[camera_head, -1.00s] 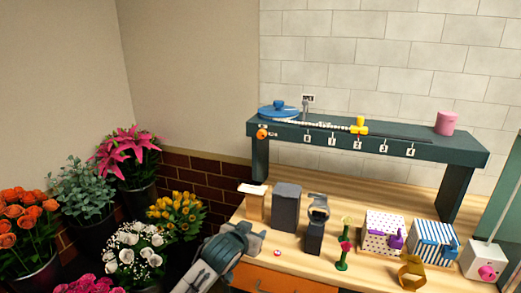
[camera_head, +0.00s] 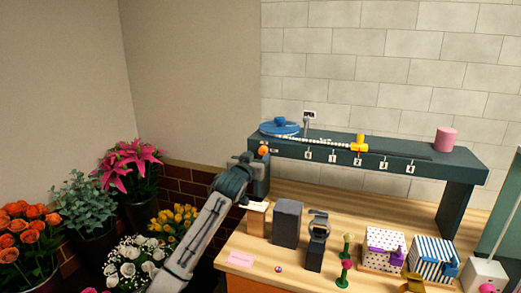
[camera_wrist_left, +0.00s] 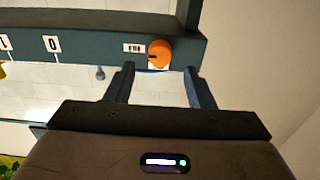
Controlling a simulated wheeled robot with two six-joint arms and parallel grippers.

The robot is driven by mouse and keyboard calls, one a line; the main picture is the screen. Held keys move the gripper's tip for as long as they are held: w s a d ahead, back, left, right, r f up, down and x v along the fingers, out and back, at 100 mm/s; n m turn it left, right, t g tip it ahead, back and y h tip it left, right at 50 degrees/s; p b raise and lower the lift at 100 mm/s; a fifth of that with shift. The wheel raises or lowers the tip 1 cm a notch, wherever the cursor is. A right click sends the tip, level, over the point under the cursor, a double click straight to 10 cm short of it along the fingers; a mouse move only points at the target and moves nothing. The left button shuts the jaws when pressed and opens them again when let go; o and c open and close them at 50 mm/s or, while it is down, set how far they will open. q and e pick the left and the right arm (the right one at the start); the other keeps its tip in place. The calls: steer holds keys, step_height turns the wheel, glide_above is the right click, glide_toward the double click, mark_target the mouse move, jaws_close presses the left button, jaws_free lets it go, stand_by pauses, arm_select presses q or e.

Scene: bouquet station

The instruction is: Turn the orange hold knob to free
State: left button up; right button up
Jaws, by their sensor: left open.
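The orange hold knob (camera_head: 263,150) sits on the front face at the left end of the dark shelf (camera_head: 330,146). In the left wrist view the knob (camera_wrist_left: 159,53) is round with a dark mark on its left side, next to a small white label (camera_wrist_left: 134,48). My left gripper (camera_head: 258,165) is just in front of and below the knob. In the wrist view its two fingers (camera_wrist_left: 158,78) are apart, with the knob just beyond the gap between their tips. Nothing is between the fingers. My right gripper does not show.
A blue round lid (camera_head: 280,127), a bead chain and a yellow piece (camera_head: 360,143) are on the shelf top. Below stand a grey block (camera_head: 287,222), a dark stand (camera_head: 317,245) and patterned boxes (camera_head: 383,248). Flower buckets fill the left.

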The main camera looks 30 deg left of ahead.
mark_target(262, 151)
arm_select(q)
steer(key=shift+p+x, duration=0.55)
steer(key=shift+x, duration=1.5)
steer(key=c, duration=1)
